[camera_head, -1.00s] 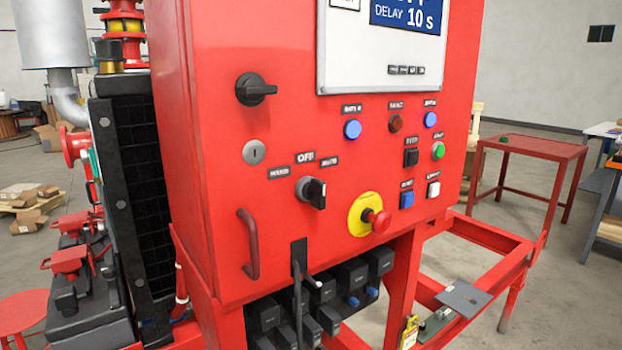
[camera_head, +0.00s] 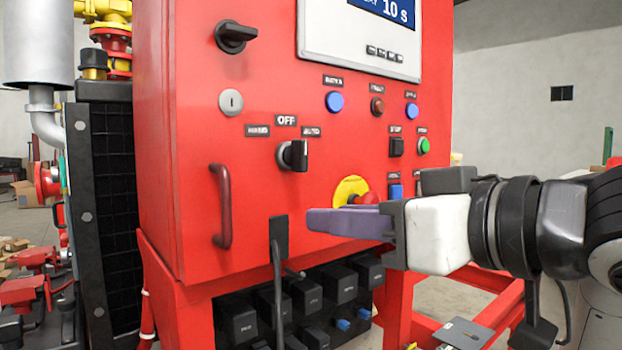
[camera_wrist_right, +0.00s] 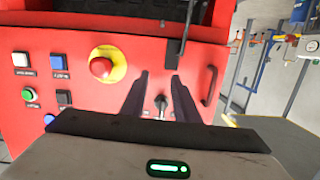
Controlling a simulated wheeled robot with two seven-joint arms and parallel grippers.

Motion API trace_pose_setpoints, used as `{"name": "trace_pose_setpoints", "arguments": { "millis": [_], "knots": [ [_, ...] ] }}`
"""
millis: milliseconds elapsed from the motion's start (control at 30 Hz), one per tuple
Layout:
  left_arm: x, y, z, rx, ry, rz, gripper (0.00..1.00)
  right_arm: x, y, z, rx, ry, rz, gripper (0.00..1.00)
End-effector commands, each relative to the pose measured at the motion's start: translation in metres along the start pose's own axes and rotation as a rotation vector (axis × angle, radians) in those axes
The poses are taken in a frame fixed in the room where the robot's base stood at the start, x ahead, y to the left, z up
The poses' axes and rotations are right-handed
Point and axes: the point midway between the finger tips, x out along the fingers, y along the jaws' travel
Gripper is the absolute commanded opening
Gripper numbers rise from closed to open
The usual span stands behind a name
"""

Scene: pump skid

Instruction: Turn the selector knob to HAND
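The selector knob (camera_head: 293,155) is a black handle on the red cabinet front, below the HAND (camera_head: 257,130), OFF (camera_head: 286,120) and AUTO (camera_head: 311,132) labels. Its exact pointing direction is hard to tell. My right gripper (camera_head: 312,222) comes in from the right, its fingers pointing left, lower than the knob and apart from it. In the right wrist view my right gripper (camera_wrist_right: 160,80) is open and empty, its two dark fingers spread. The knob (camera_wrist_right: 161,103) shows in the gap between them, further off. My left gripper is not in view.
A red emergency stop on a yellow plate (camera_head: 350,190) is partly behind my right gripper. A red door handle (camera_head: 222,206) is left of the knob, a black lever (camera_head: 278,238) below. Push buttons (camera_head: 396,147) and a rotary switch (camera_head: 235,37) are on the same front.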

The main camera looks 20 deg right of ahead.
Motion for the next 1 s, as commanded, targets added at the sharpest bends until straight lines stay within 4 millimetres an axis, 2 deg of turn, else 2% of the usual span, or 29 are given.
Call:
{"name": "trace_pose_setpoints", "arguments": {
  "millis": [33, 133, 267, 367, 467, 800, 1000],
  "knots": [
    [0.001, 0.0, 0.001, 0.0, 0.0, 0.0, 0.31, -0.017, -0.003, -0.022, -0.018, 0.046, 0.006, 0.28],
    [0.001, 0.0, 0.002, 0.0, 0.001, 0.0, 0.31, -0.042, -0.01, -0.048, -0.033, 0.099, 0.008, 0.28],
    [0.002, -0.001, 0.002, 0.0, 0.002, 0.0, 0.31, -0.063, -0.015, -0.065, -0.041, 0.139, 0.013, 0.28],
    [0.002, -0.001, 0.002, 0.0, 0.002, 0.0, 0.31, -0.068, -0.017, -0.07, -0.044, 0.149, 0.013, 0.28],
    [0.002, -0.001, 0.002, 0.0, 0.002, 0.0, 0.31, -0.061, -0.017, -0.072, -0.042, 0.149, 0.012, 0.28],
    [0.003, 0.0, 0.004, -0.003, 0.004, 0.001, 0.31, -0.001, -0.017, -0.081, -0.041, 0.148, 0.011, 0.28],
    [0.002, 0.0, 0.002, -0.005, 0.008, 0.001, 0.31, 0.024, -0.017, -0.086, -0.043, 0.15, 0.011, 0.28]
  ]
}}
